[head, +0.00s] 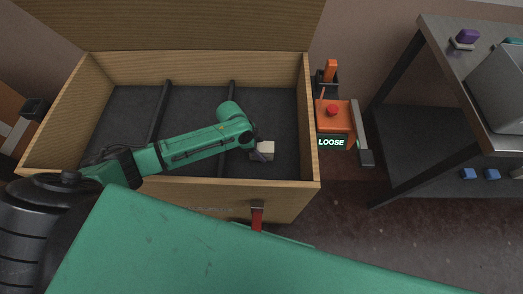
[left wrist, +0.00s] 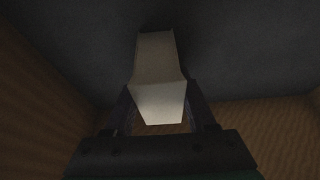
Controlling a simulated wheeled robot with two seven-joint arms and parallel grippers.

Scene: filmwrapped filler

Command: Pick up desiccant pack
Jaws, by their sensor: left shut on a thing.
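The desiccant pack, a small off-white block (head: 264,150), is inside the wooden box (head: 310,120), near its right front corner. It also shows large in the left wrist view (left wrist: 158,85). My left gripper (head: 260,153) reaches down into the box and is shut on the pack. In the left wrist view its two fingers (left wrist: 160,112) sit on either side of the pack. I cannot tell whether the pack touches the box's dark floor. My right gripper is not in view.
Two dark bars (head: 160,112) cross the box. Its lid (head: 170,25) stands open at the back. A red-handled latch (head: 257,217) is on the front. An orange unit with a red button (head: 333,111) and a "LOOSE" sign stands to the right. A dark shelf table (head: 430,110) stands further right.

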